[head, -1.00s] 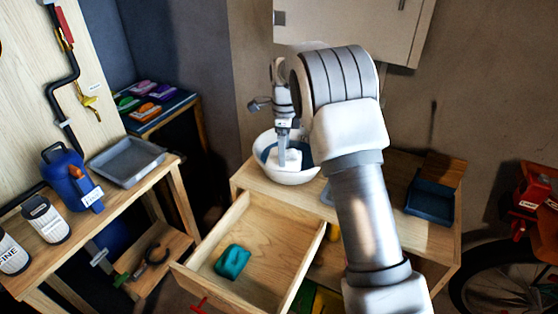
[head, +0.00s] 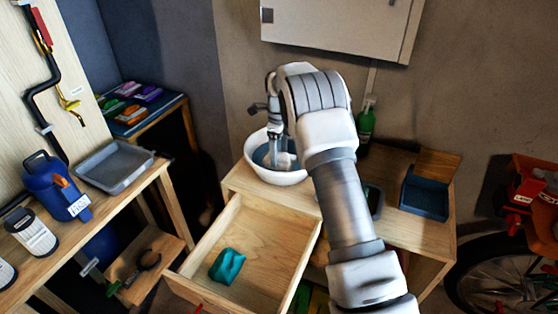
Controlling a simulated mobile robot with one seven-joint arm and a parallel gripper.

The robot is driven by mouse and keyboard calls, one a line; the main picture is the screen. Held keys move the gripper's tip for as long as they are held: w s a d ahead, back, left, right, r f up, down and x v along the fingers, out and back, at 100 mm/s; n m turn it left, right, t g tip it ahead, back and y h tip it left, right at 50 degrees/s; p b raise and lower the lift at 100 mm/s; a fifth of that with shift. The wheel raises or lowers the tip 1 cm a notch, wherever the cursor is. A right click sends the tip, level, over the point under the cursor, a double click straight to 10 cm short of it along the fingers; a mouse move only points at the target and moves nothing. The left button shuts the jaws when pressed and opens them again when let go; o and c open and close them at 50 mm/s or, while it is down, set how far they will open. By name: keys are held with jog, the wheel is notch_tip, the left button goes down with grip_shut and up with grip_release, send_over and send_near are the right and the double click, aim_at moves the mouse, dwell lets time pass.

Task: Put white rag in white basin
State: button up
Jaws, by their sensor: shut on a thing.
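The white basin (head: 278,180) stands on the wooden cabinet top at its left end, with a blue interior showing. My gripper (head: 279,152) points down into the basin. It is shut on the white rag (head: 285,161), which shows as a small pale patch inside the basin rim. The fingertips and part of the rag are hard to make out, and I cannot tell whether the rag touches the basin floor.
An open drawer (head: 265,240) below holds a teal cloth (head: 227,266). A green bottle (head: 365,124) stands behind my arm. A dark blue tray (head: 425,196) sits at the cabinet's right. A workbench with a grey tray (head: 115,166) is at left.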

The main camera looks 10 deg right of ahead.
aim_at(279, 156)
jog(key=shift+f, duration=1.5)
jog(key=shift+f, duration=0.1)
jog(key=o, duration=1.1)
jog(key=shift+o, duration=0.2)
